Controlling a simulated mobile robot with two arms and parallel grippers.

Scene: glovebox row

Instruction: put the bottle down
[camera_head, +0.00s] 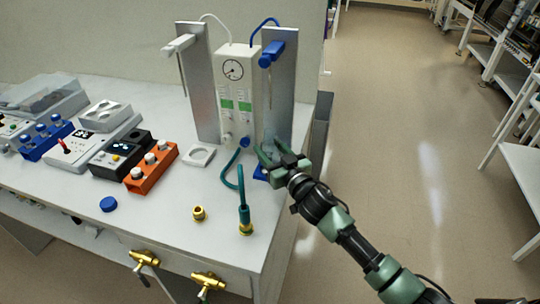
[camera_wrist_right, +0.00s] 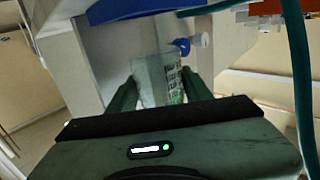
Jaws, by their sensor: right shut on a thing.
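My right gripper (camera_head: 272,152) is at the right end of the bench, in front of the right metal stand, near a blue base (camera_head: 260,174). In the right wrist view its two green fingers are closed on the sides of a clear bottle (camera_wrist_right: 158,80) with printed markings. In the head view the fingers and the stand's clutter mostly hide the bottle. I cannot tell whether its bottom touches the blue base. My left gripper is not in view.
Two metal stands, one with a blue head (camera_head: 272,52), flank a white gauge unit (camera_head: 233,95). A teal hose (camera_head: 242,190), a brass fitting (camera_head: 199,213) and a blue cap (camera_head: 108,204) lie on the white bench (camera_head: 165,222). The front middle is fairly clear.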

